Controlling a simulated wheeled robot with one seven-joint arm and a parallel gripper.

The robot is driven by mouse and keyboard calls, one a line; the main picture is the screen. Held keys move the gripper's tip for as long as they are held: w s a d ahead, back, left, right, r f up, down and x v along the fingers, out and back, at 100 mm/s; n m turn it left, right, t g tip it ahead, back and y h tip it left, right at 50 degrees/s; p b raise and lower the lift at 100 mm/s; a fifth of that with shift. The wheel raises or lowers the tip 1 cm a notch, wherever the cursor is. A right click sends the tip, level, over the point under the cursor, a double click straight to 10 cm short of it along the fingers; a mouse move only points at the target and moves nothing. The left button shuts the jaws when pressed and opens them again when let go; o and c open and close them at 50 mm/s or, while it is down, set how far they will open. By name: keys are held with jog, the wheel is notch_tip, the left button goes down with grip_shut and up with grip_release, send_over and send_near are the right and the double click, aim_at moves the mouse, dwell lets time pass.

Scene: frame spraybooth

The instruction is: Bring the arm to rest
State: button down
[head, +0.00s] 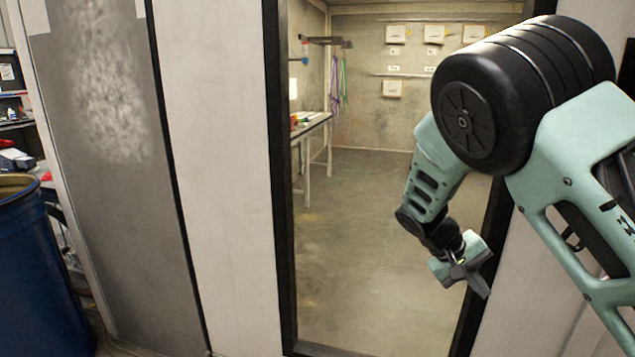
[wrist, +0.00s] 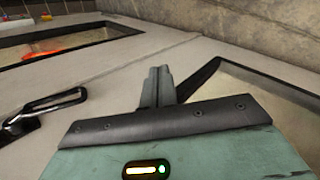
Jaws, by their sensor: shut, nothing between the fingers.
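My arm reaches in from the right side of the head view, bent at a large black joint, with its lower part hanging down. My gripper (head: 483,291) is at the arm's low end, in front of the right part of a black-framed opening. It is shut and empty. In the wrist view my gripper (wrist: 159,72) shows its two fingers together, pointing away from the camera, with nothing between them. The fingers appear clear of the surfaces behind them, though the exact gap cannot be told.
The black frame (head: 278,180) surrounds a view into a room with a workbench (head: 315,125) and a bare floor (head: 370,230). A blue drum (head: 38,275) stands at far left before shelves. A dark handle (wrist: 45,104) and a framed window (wrist: 60,42) show in the wrist view.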

jog(key=s+a+r+n+y, duration=0.3)
jog(key=s+a+y, duration=0.3)
jog(key=s+a, duration=0.8)
jog(key=s+a+r+n+t+y, duration=0.1)
jog(key=s+a+r+n, duration=0.1)
jog(key=s, duration=0.5)
jog(key=s+a+r+n+y, duration=0.1)
jog(key=s+a+r+n, duration=0.1)
jog(key=s, duration=0.6)
jog(key=shift+a+r+t+y, duration=0.2)
jog(key=shift+a+t+y, duration=0.2)
jog(key=shift+a, duration=0.15)
